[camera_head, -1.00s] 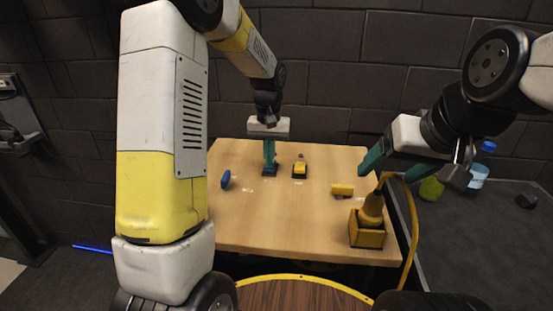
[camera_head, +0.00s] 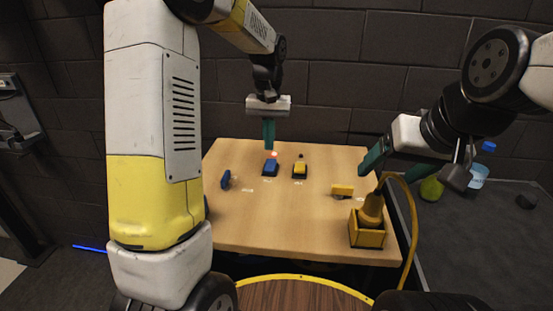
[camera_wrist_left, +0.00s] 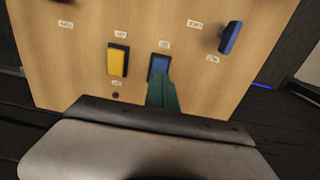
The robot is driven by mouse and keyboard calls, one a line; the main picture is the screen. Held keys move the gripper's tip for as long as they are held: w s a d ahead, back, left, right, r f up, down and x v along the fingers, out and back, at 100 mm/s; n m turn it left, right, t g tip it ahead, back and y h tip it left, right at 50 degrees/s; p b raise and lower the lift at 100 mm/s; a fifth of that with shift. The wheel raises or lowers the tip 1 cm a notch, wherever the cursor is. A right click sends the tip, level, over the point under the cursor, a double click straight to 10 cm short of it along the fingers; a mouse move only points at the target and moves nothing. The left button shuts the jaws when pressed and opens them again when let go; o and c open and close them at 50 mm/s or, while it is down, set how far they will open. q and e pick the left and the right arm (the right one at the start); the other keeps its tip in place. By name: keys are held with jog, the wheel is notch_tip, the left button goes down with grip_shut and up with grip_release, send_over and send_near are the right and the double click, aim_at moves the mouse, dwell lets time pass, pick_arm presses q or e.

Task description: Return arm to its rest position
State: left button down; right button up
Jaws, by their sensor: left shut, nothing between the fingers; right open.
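My left gripper (camera_head: 269,147) is shut and empty, its green fingers pointing down above the far part of the wooden table. It hangs just over the blue button (camera_head: 270,168), apart from it as far as I can tell. In the left wrist view the shut fingers (camera_wrist_left: 161,86) overlap the near edge of the blue button (camera_wrist_left: 159,66).
A yellow button (camera_head: 300,170) sits right of the blue one. A blue upright piece (camera_head: 225,180) stands at left, a yellow piece (camera_head: 342,190) at right. A yellow box (camera_head: 367,238) with a cabled plug stands front right. A bottle (camera_head: 478,178) and green fruit (camera_head: 431,188) lie beyond.

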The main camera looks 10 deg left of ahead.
pick_arm(q)
jog(key=shift+r, duration=0.35)
jog(key=s+a+r+t+h, duration=0.1)
jog(key=s+r+t, duration=0.2)
jog(key=s, duration=0.9)
jog(key=s+a+r+t+h, duration=0.1)
jog(key=s+r+t, duration=0.2)
jog(key=s, duration=0.9)
notch_tip(320, 180, up, 2)
jog(key=shift+a+r+m, duration=0.1)
jog(key=shift+a+m, duration=0.2)
jog(key=shift+a, duration=0.05)
